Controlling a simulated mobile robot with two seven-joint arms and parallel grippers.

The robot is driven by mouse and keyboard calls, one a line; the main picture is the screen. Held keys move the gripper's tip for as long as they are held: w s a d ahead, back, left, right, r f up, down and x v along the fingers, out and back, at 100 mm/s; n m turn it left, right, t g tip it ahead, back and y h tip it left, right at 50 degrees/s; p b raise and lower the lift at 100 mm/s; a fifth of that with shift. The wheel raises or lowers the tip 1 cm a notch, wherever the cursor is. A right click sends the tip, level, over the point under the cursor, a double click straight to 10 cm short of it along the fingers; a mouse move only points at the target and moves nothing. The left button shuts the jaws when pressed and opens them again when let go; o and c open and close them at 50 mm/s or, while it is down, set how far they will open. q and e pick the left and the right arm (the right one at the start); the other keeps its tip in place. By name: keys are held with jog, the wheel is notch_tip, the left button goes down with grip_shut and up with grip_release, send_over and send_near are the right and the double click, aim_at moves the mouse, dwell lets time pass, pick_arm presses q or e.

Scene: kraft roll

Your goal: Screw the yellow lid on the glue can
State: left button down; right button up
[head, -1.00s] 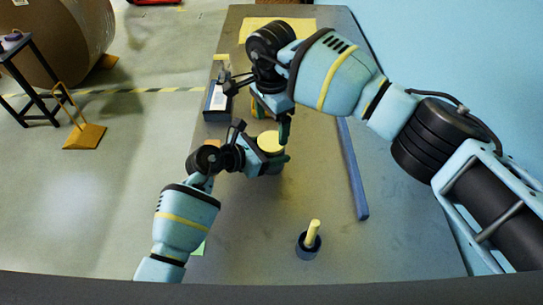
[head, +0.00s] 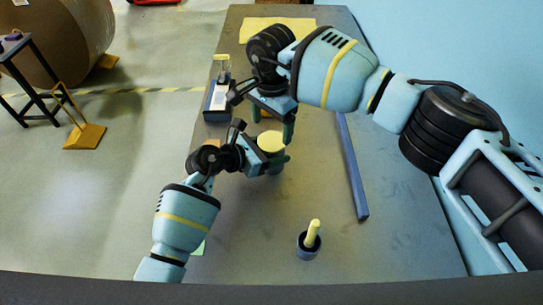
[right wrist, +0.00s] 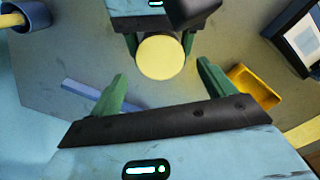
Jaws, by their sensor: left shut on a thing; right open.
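The glue can (head: 274,166) stands on the table, mostly hidden by my left gripper. The round yellow lid (head: 270,141) lies flat on top of it; I cannot tell how tightly it is threaded. The lid also shows from above in the right wrist view (right wrist: 161,57). My left gripper (head: 268,161) is shut on the can, its green fingers on either side, also seen in the right wrist view (right wrist: 160,45). My right gripper (head: 273,121) is open and empty above and just beyond the lid; its spread green fingers (right wrist: 162,88) show in the right wrist view, apart from the lid.
A blue pot with a yellow-handled tool (head: 308,245) stands at the near part of the table. A long blue bar (head: 353,168) lies to the right. A yellow bin (right wrist: 250,85) sits near the can. The near table is mostly clear.

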aim_at(271, 141)
jog(key=shift+f, duration=2.25)
jog(key=shift+c, duration=0.4)
jog(key=c, duration=0.9)
jog(key=shift+m, duration=1.6)
jog(key=o, duration=1.1)
